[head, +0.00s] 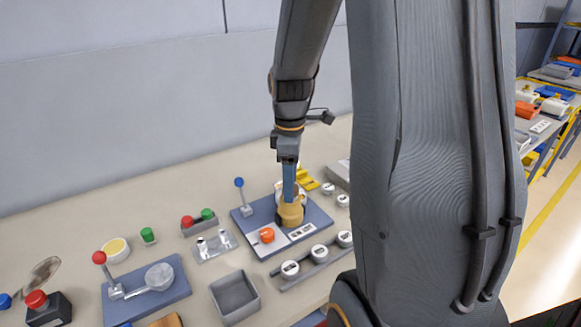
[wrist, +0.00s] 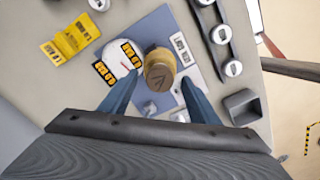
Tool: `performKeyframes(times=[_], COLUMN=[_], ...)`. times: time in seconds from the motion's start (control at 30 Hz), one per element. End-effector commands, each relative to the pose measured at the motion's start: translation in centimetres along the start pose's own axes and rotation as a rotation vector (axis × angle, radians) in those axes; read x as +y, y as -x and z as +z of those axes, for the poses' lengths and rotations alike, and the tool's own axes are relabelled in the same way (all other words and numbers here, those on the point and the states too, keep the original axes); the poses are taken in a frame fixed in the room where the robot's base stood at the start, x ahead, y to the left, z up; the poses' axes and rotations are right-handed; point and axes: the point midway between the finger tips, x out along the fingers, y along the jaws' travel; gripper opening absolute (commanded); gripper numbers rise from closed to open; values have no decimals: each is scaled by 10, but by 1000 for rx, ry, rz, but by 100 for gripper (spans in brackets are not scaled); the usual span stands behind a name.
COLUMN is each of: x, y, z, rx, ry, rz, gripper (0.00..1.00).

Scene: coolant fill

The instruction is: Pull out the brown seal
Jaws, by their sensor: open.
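The brown seal (wrist: 159,68) is a short brown cylinder with a dark mark on its top. It stands on the blue-grey panel (wrist: 150,22), beside a round white dial. In the head view the brown seal (head: 290,213) stands upright right below my blue fingers. My gripper (wrist: 159,80) is open, with one finger on each side of the seal in the wrist view. I cannot tell whether the fingers touch it. In the head view my gripper (head: 289,190) points down, and the fingers partly hide the dial behind.
An orange knob (head: 266,235) sits left of the seal, and a blue-topped lever (head: 242,195) stands behind it. A rail with white round caps (head: 318,252) lies in front. A grey open box (head: 235,297) and a red-topped lever (head: 105,270) are farther left. My arm hides the right side.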

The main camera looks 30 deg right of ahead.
Motion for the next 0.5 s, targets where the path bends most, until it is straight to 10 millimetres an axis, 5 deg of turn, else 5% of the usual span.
performKeyframes(times=[0.5], x=[0], y=[-17], z=[0], rx=[0], ry=[0], rz=[1], gripper=[52])
